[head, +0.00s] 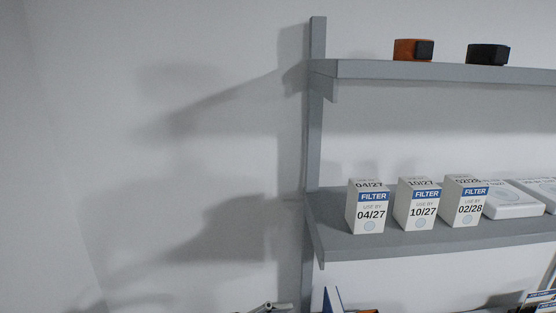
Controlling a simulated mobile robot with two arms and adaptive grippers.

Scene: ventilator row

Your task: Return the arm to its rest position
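Only a sliver of a grey jointed metal part (268,307) shows at the bottom edge, left of the shelf post. It looks like a piece of my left gripper, but its fingertips are cut off below the picture, so I cannot tell whether it is open or shut. Nothing held is visible. My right gripper is not in the picture.
A grey shelf post (315,120) carries an upper shelf (430,71) with an orange-and-black block (405,50) and a black block (488,55). Filter boxes dated 04/27 (368,208), 10/27 (418,205) and 02/28 (466,203), plus white packs (513,204), occupy the lower shelf (340,242).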

